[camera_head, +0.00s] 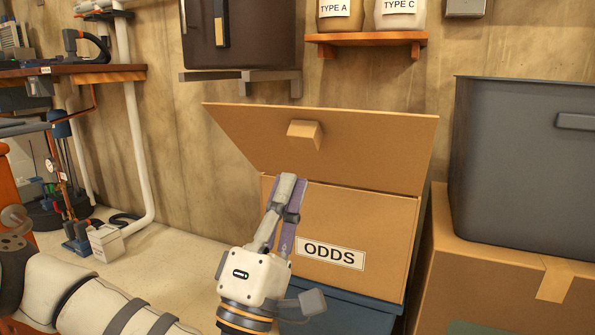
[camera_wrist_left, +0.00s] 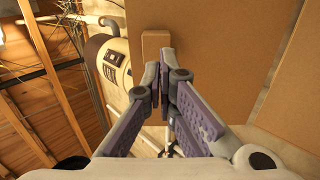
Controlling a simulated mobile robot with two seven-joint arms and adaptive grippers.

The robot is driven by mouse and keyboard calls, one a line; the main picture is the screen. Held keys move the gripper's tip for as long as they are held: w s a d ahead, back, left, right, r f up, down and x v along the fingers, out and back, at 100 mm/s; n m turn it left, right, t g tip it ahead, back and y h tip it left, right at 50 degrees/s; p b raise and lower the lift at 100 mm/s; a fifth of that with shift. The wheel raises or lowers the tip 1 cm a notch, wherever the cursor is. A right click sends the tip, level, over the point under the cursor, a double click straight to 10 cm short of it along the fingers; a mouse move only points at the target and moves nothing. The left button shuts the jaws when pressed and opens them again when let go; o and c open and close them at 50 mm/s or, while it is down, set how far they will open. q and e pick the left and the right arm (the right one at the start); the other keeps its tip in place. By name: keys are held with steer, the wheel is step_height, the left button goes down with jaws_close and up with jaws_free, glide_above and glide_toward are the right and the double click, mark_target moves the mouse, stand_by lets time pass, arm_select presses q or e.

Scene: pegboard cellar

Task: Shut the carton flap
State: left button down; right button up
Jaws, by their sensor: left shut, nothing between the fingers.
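The brown carton (camera_head: 345,225) carries a white ODDS label on its front. Its flap (camera_head: 375,150) stands open, tilted up and outward along the top of the carton. A small block-shaped tab (camera_head: 304,135) sits on the flap's face. My left gripper (camera_head: 288,180) is shut and empty, in front of the carton and below the tab. In the left wrist view the shut fingertips (camera_wrist_left: 163,55) point up at the tab (camera_wrist_left: 156,43), with the brown flap (camera_wrist_left: 235,45) behind. I cannot tell whether they touch it. My right gripper is out of view.
The carton rests on a dark blue box (camera_head: 340,312). A large grey bin (camera_head: 510,165) stands on another carton (camera_head: 480,270) close at the right. A wall shelf (camera_head: 365,40) holds labelled bags above. A workbench (camera_head: 70,75) is at the left.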

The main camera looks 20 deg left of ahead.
mark_target(302, 145)
arm_select(q)
steer(key=x, duration=0.4)
steer(key=shift+w+r+b, duration=0.1)
steer(key=shift+w+b, duration=0.05)
steer(key=shift+b, duration=0.25)
steer(key=shift+r, duration=0.1)
